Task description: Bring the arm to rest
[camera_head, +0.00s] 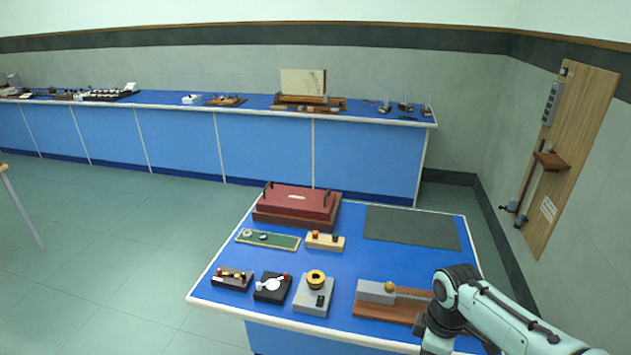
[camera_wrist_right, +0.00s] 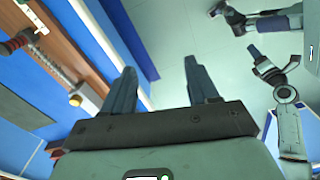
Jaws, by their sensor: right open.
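My right arm (camera_head: 510,318) comes in from the lower right of the head view, bent at its dark joint over the front right corner of the near bench. Its gripper lies outside the head view's lower part or is hidden. In the right wrist view my right gripper (camera_wrist_right: 163,84) has its two dark fingers spread apart with nothing between them. Beyond the fingers are the bench's side and the pale floor. Pale arm links of mine show at the right of that view.
The near blue bench (camera_head: 222,272) carries a dark red box (camera_head: 298,203), a grey mat (camera_head: 412,227), several small instruments and a wooden-based device (camera_head: 402,304) close to my right arm. A long bench (camera_head: 165,133) runs behind. A wooden board (camera_head: 573,150) hangs on the right wall.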

